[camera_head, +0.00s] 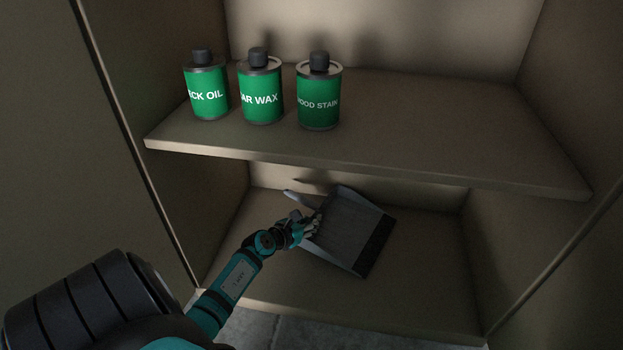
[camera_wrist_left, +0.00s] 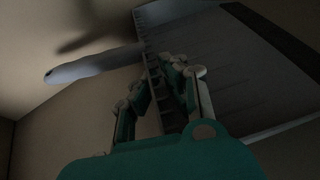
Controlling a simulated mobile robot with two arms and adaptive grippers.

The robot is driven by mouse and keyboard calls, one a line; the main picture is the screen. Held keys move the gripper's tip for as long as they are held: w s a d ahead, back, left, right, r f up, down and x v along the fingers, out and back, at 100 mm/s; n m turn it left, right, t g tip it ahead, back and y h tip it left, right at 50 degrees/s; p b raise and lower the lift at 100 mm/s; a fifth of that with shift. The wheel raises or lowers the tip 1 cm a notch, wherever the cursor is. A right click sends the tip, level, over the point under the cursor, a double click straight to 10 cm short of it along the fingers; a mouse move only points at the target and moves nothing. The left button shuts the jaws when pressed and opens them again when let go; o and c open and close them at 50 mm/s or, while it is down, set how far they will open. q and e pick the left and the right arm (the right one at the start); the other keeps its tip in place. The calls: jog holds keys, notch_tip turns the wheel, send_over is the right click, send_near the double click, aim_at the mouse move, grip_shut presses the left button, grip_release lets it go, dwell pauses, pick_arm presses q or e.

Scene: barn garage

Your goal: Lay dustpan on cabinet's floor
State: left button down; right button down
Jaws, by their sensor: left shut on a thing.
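The grey dustpan (camera_head: 351,229) is inside the cabinet, in the space below the shelf and over the cabinet's floor (camera_head: 262,262). Its handle (camera_head: 299,197) points to the left and its dark lip faces right. My left gripper (camera_head: 311,229) is shut on the dustpan's near left edge. In the left wrist view the fingers (camera_wrist_left: 170,85) close on the ribbed edge of the dustpan (camera_wrist_left: 225,60), and the light handle (camera_wrist_left: 92,66) extends left. I cannot tell whether the dustpan touches the floor. My right gripper is not in view.
The shelf (camera_head: 400,145) above holds three green cans: one ending in "CK OIL" (camera_head: 206,88), one ending in "AR WAX" (camera_head: 260,90) and "WOOD STAIN" (camera_head: 319,95). Cabinet walls stand left and right. The floor left and right of the dustpan is clear.

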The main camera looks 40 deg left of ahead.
pick_arm(q)
jog(key=shift+f+b, duration=0.35)
jog(key=shift+f, duration=0.05)
dwell(0.4)
jog(key=c, duration=1.4)
grip_release()
